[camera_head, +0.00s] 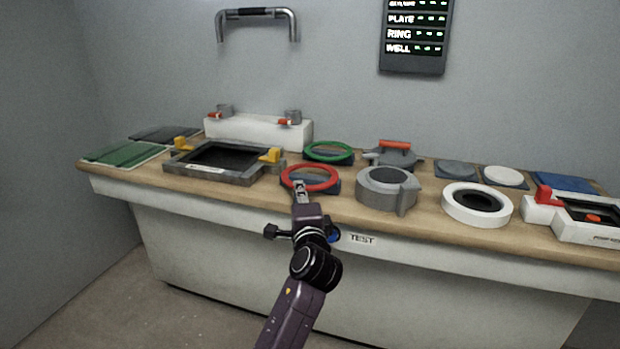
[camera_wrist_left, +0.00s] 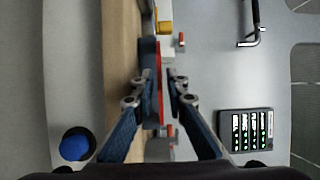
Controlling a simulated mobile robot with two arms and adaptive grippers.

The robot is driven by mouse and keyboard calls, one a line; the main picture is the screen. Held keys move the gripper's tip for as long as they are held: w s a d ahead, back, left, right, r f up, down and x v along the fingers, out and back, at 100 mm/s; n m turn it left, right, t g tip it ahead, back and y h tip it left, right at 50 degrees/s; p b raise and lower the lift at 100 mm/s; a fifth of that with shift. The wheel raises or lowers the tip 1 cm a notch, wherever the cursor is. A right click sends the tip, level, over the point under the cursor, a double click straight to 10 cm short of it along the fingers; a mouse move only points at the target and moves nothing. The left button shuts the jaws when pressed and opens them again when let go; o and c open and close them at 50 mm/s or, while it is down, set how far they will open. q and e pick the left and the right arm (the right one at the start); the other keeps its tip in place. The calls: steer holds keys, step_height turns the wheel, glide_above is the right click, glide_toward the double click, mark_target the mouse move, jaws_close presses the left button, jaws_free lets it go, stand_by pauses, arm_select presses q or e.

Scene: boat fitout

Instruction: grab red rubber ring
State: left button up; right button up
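The red rubber ring (camera_head: 324,184) lies on a dark blue pad near the front edge of the bench, left of the middle. My left gripper (camera_head: 300,187) is at the ring's near left rim and covers a small part of it. In the left wrist view the ring (camera_wrist_left: 160,84) shows edge-on as a thin red band. It runs between the two fingers of my left gripper (camera_wrist_left: 160,77). The fingers stand apart with gaps around the red band, so the gripper looks open. My right gripper is in neither view.
A green ring (camera_head: 329,151) lies behind the red one. A grey round housing (camera_head: 380,196) stands close on the right, and a grey frame (camera_head: 215,174) with yellow clamps on the left. A white ring (camera_head: 461,211) is farther right. A blue button (camera_wrist_left: 76,144) sits on the bench front.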

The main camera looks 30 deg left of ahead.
arm_select(q)
steer(key=x, duration=0.5)
steer(key=shift+s+a+f+b, duration=0.1)
steer(key=shift+s+a+b, duration=0.1)
steer(key=shift+b, duration=0.2)
steer(key=shift+d, duration=0.1)
jaws_close()
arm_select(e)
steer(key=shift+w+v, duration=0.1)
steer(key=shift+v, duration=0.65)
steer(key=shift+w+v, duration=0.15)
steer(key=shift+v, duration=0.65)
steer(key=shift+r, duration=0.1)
arm_select(q)
steer(key=shift+r, duration=0.25)
step_height(320, 180, up, 9)
steer(key=p, duration=0.3)
step_height(320, 180, up, 11)
steer(key=p, duration=0.2)
steer(key=shift+f, duration=0.2)
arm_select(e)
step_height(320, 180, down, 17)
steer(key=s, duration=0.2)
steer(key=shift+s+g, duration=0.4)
